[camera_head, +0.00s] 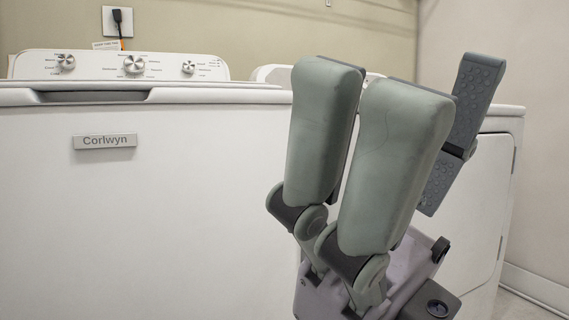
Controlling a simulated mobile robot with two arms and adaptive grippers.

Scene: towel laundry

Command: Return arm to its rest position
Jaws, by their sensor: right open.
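My right gripper (432,88) stands large in the right half of the head view, its fingers pointing up. Two grey-green fingers are on the near left side, and a darker finger with a bumpy pad faces them on the right. The fingers are spread apart, and I see nothing between them. The gripper's body is at the lower edge of the view. My left gripper is not in view.
A white washer (150,220) with a Corlwyn badge (105,141) and control knobs fills the left. A second white machine (488,210) stands behind my right gripper, partly hidden by it. A plugged wall outlet (117,21) is above the washer. Some bare floor shows at lower right.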

